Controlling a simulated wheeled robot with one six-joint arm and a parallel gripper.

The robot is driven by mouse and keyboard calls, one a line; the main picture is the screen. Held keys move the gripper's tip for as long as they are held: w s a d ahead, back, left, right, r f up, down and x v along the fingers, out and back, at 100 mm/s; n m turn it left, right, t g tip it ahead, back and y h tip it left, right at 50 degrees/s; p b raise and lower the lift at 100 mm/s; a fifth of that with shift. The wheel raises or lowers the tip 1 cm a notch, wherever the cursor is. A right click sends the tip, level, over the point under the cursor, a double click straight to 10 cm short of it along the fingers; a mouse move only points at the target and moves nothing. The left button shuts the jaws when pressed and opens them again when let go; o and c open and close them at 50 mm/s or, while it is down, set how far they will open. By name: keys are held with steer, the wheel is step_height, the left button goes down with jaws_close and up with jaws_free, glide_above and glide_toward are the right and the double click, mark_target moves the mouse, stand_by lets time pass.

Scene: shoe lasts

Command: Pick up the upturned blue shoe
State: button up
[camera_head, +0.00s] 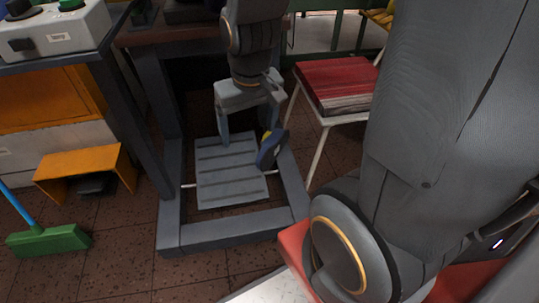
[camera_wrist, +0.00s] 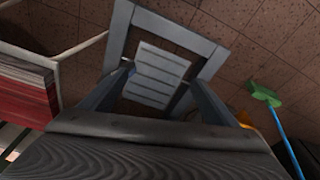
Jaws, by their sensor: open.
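The blue shoe (camera_head: 271,150) shows in the head view, tilted steeply, with its dark sole turned to the right and a bit of yellow at its upper left. It is at the right side of the grey slatted footplate (camera_head: 222,172). My gripper (camera_head: 246,138) points down above the footplate with its fingers apart. Its right finger is at the top of the shoe; I cannot tell if they touch. In the wrist view my open gripper (camera_wrist: 161,78) has only the slatted footplate (camera_wrist: 158,75) showing between its fingers.
A grey frame (camera_head: 225,235) surrounds the footplate, with a table leg (camera_head: 130,125) at left. A white-legged stool with a red stack (camera_head: 335,85) stands close at right. An orange stool (camera_head: 85,168) and a green broom (camera_head: 48,241) are on the left floor.

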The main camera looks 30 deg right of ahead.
steer(key=w+d+f+m+b, duration=0.1)
steer(key=w+d+f+b, duration=0.1)
steer(key=w+f+b, duration=0.8)
steer(key=m+g+h+p, duration=0.1)
steer(key=m+h, duration=0.4)
steer(key=m, duration=0.5)
glide_toward(269, 141)
steer(key=x, duration=0.3)
steer(key=shift+a, duration=0.2)
steer(key=b+x, duration=0.3)
steer(key=x, duration=0.5)
steer(key=shift+w+d+b, duration=0.15)
steer(key=shift+d+b, duration=0.05)
steer(key=shift+b, duration=0.15)
steer(key=shift+r, duration=0.1)
steer(key=c, duration=1.7)
